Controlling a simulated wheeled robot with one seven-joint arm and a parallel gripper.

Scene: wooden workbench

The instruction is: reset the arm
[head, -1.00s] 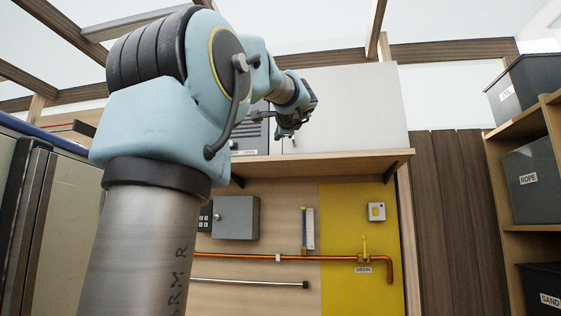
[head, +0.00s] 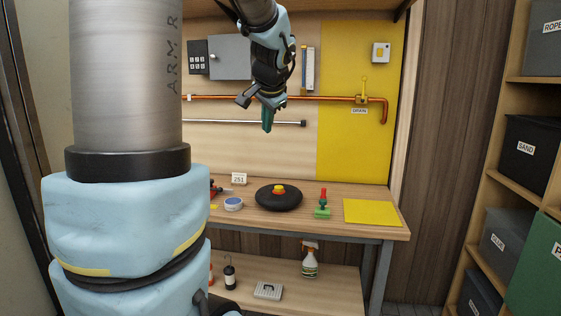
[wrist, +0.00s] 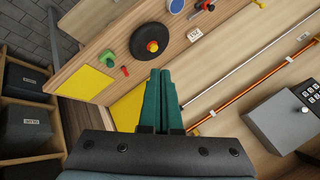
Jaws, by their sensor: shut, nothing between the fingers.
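My gripper (head: 267,117) hangs in the upper middle of the head view, above the workbench (head: 375,230) and in front of the back panel. Its green fingers point down and are shut together with nothing between them. The wrist view shows the same shut fingers (wrist: 161,76), with the bench top beyond them. My arm fills the left of the head view and hides part of the bench. The gripper is well clear of everything on the bench.
A copper pipe (head: 330,98) crosses the panel. Shelves with bins (head: 524,152) stand at right.

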